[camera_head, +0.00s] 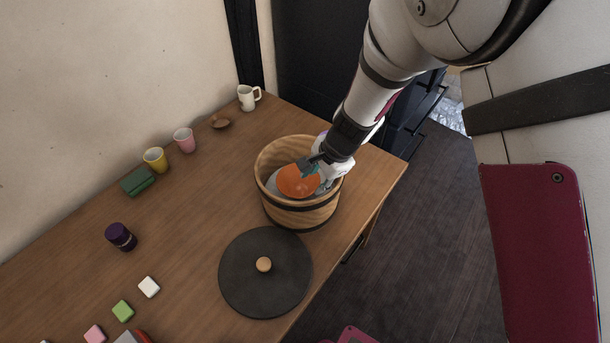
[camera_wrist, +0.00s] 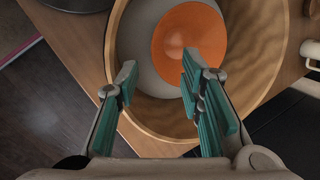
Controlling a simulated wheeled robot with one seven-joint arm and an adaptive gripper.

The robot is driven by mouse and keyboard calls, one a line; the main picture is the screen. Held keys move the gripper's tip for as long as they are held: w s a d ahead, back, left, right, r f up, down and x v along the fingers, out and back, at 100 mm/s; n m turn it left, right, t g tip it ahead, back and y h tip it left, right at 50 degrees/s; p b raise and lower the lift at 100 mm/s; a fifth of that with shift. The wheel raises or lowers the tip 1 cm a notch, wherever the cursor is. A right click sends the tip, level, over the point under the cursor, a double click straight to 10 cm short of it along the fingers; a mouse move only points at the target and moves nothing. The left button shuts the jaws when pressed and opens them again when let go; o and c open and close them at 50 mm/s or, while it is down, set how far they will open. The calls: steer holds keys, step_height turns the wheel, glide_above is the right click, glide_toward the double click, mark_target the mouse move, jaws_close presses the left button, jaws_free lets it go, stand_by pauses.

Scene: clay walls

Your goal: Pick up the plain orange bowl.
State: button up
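The plain orange bowl (camera_head: 297,181) lies inside a round wooden tub (camera_head: 303,217) on the table. In the wrist view the orange bowl (camera_wrist: 188,45) shows as a disc with a lighter round centre, resting over a grey-white surface in the tub. My gripper (camera_head: 316,166) reaches into the tub's mouth from the upper right. In the wrist view my gripper (camera_wrist: 158,75) has its two teal-padded fingers apart with nothing between them. The right fingertip overlaps the bowl's near edge in that view; I cannot tell whether it touches.
A dark round lid (camera_head: 245,285) with a wooden knob lies in front of the tub. A white mug (camera_head: 248,98), a brown dish (camera_head: 219,122), a pink cup (camera_head: 184,140), a yellow cup (camera_head: 155,160), a green box (camera_head: 138,181) and a purple jar (camera_head: 121,237) stand farther left.

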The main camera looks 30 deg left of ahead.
steer(key=x, duration=0.9)
steer(key=shift+w+d+f+p, duration=0.1)
steer(key=shift+w+d+p, duration=0.05)
steer(key=shift+d+p, duration=0.15)
jaws_close()
